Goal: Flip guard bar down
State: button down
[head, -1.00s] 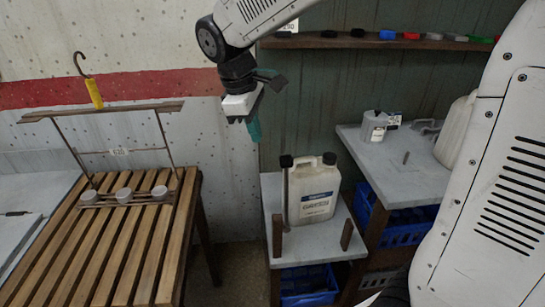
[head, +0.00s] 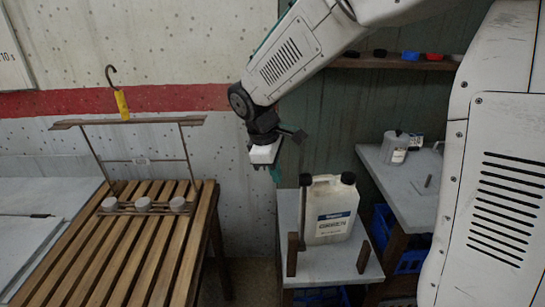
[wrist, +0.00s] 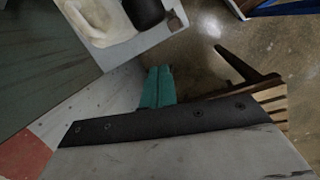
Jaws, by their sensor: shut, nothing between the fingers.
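The guard bar (head: 160,119) is a wooden bar on two thin metal side arms with a thin crossbar between them. It stands raised above the far part of the slatted wooden table (head: 150,245). A low rail with several grey round cups (head: 143,204) sits at its foot. My gripper (head: 274,174) has teal fingers and is shut and empty, in the air to the right of the guard bar and apart from it. In the wrist view the teal fingers (wrist: 158,86) are together. I cannot make out the guard bar there.
A dark hook with a yellow part (head: 121,103) shows at the guard bar's left. A white jug (head: 327,210) stands on a grey stand right of the table, below my gripper. Another grey bench (head: 415,190) is farther right. The slatted table's front is clear.

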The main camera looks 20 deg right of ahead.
jog(key=s+d, duration=0.2)
jog(key=d, duration=0.1)
jog(key=shift+s+d+f, duration=0.1)
jog(key=shift+d, duration=0.05)
dwell(0.5)
